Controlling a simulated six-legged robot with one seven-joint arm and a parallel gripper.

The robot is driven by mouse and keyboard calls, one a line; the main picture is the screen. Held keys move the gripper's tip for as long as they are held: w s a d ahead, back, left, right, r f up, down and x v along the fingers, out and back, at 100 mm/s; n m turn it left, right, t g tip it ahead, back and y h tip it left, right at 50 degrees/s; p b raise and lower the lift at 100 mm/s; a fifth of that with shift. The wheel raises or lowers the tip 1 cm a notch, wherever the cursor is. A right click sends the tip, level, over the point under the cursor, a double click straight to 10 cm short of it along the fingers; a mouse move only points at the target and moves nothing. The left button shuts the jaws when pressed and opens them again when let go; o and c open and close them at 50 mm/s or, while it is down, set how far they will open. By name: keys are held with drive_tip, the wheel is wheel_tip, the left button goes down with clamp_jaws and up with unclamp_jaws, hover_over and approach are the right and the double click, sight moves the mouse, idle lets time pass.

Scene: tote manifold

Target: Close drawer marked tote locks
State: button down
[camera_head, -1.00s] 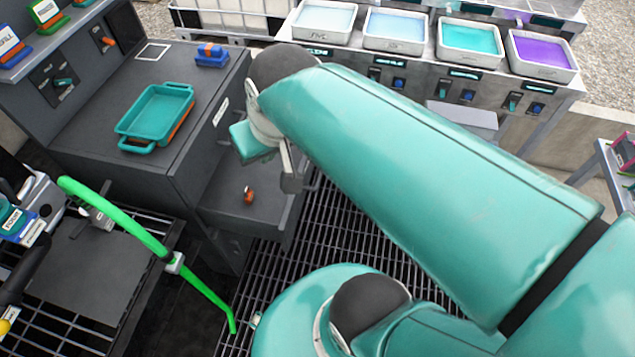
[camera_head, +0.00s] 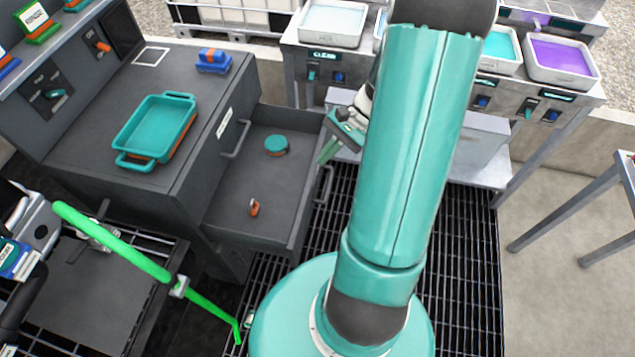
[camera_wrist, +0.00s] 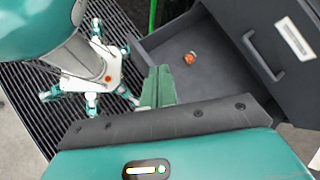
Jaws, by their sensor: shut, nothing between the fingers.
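An open dark grey drawer (camera_head: 228,203) sticks out of the grey cabinet's side in the head view. A bar handle (camera_head: 323,185) is on its front. A teal round item (camera_head: 276,145) and a small orange-brown item (camera_head: 254,207) lie inside. My gripper (camera_head: 326,154) is shut and empty, near the far end of the drawer front. In the wrist view its green fingers (camera_wrist: 157,86) are together, overlapping the drawer edge (camera_wrist: 166,31); contact cannot be told. The open drawer's marking is not visible. A white label (camera_head: 224,122) on a closed drawer above is too small to read.
A teal tray (camera_head: 155,130) and a blue-orange block (camera_head: 213,60) rest on the cabinet top. A closed-drawer handle (camera_head: 236,138) protrudes above the open drawer. A green bar (camera_head: 120,243) stands at left. A bench with coloured basins (camera_head: 560,58) is behind. Open grating (camera_head: 455,250) lies right.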

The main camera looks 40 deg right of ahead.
drive_tip(key=s+d+f+m+t+y, duration=0.35)
drive_tip(key=d+f+m+t, duration=0.2)
drive_tip(key=f, duration=0.45)
drive_tip(key=m+t+h, duration=0.2)
drive_tip(key=m+t, duration=0.6)
drive_tip(key=m, duration=0.1)
approach(311, 187)
drive_tip(key=shift+n+g, duration=0.25)
drive_tip(key=shift+n, duration=0.1)
drive_tip(key=x, duration=0.6)
drive_tip(key=shift+w+a, duration=0.1)
drive_tip(key=shift+w, duration=0.35)
drive_tip(key=x, duration=2.3)
drive_tip(key=shift+w+a+r, duration=0.15)
drive_tip(key=shift+w+a, duration=0.1)
drive_tip(key=shift+a, duration=0.05)
